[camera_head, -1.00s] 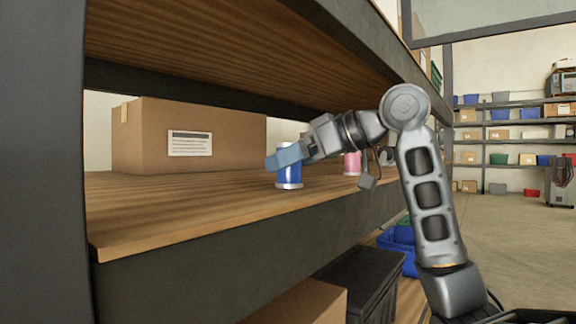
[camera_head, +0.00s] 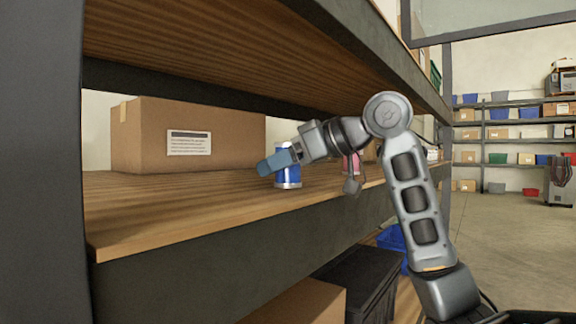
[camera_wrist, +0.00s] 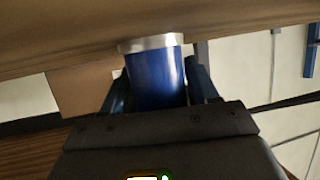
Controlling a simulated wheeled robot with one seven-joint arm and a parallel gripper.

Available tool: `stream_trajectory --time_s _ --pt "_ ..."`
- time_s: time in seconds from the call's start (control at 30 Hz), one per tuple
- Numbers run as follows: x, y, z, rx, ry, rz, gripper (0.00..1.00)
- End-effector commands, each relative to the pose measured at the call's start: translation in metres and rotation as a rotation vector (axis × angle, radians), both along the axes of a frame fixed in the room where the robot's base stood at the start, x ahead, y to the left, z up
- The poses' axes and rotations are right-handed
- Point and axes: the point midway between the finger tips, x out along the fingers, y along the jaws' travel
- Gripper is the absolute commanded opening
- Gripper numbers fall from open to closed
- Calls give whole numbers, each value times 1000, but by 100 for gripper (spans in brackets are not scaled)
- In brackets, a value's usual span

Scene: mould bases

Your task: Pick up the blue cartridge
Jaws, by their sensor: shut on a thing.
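The blue cartridge (camera_head: 288,178) is a blue cylinder with pale ends, upright on the wooden shelf in the head view. My gripper (camera_head: 272,163) has its light blue fingers at the cartridge, hiding part of its upper body. In the wrist view the blue cartridge (camera_wrist: 157,78) sits between the two dark blue fingers (camera_wrist: 158,88), with its pale rim toward the wood. My gripper is shut on it. I cannot tell whether its base is clear of the shelf.
A large cardboard box (camera_head: 190,135) stands behind to the left on the shelf (camera_head: 190,205). A pink cartridge (camera_head: 368,153) stands to the right, partly hidden by my arm. The upper shelf (camera_head: 230,50) hangs overhead. The shelf's front left is clear.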

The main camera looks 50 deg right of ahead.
Motion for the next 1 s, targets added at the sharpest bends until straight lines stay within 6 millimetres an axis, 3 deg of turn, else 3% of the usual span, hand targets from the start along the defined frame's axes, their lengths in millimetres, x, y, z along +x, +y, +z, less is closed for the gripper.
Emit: stream_trajectory --time_s 0.1,0.47,0.7,1.0 --pt "0 0 0 0 -1 0 23" --pt "0 0 6 -1 0 0 23" --pt "1 1 41 -4 -3 3 23" --pt "-24 -61 80 2 -1 -2 23"
